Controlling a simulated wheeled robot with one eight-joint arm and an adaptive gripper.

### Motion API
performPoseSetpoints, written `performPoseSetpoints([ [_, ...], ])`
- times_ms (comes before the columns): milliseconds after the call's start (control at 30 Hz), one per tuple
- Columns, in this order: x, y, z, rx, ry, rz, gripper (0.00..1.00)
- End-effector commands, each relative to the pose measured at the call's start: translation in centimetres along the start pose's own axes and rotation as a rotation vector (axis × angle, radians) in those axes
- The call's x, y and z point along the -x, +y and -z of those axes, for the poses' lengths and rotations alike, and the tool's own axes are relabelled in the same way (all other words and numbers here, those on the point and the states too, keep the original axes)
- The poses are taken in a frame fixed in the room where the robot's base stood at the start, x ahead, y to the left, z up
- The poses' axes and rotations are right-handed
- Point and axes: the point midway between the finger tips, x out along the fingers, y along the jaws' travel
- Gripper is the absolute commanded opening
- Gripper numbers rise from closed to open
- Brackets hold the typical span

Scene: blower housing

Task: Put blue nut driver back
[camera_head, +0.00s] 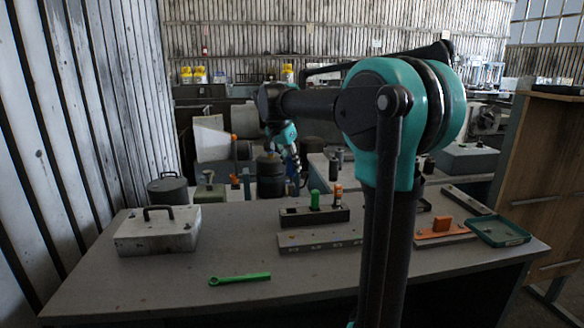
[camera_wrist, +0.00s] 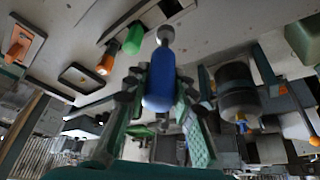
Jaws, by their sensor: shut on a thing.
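The blue nut driver (camera_wrist: 159,84) is between the fingers of my gripper (camera_wrist: 158,78), which is shut on its blue handle. Its metal shaft points away from the gripper. In the head view my gripper (camera_head: 293,160) is in the air beyond the table, behind and left of the dark tool rack (camera_head: 292,219); the driver is too small there to make out well. The rack stands on the table and holds a green-handled driver (camera_head: 315,199) and an orange-handled driver (camera_head: 338,192) upright. Both handles also show at the upper left of the wrist view.
A pale metal box (camera_head: 158,232) is at the table's left, a green wrench (camera_head: 240,279) at the front. A long bar (camera_head: 320,241) lies before the rack. An orange tool (camera_head: 441,229) and a green tray (camera_head: 499,231) are at the right. The table's front left is mostly clear.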

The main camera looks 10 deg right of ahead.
Motion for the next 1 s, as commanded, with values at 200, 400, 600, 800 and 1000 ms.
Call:
performPoseSetpoints([
  [200,-0.4,0.0,-0.2,0.035,0.000,0.016,0.00],
  [400,-2.1,-0.1,-1.0,0.034,0.000,0.015,0.00],
  [600,-4.1,-0.1,-1.9,0.033,0.000,0.015,0.00],
  [800,-5.9,-0.1,-2.8,0.033,0.000,0.014,0.00],
  [1000,-7.0,-0.1,-3.3,0.033,0.000,0.014,0.00],
])
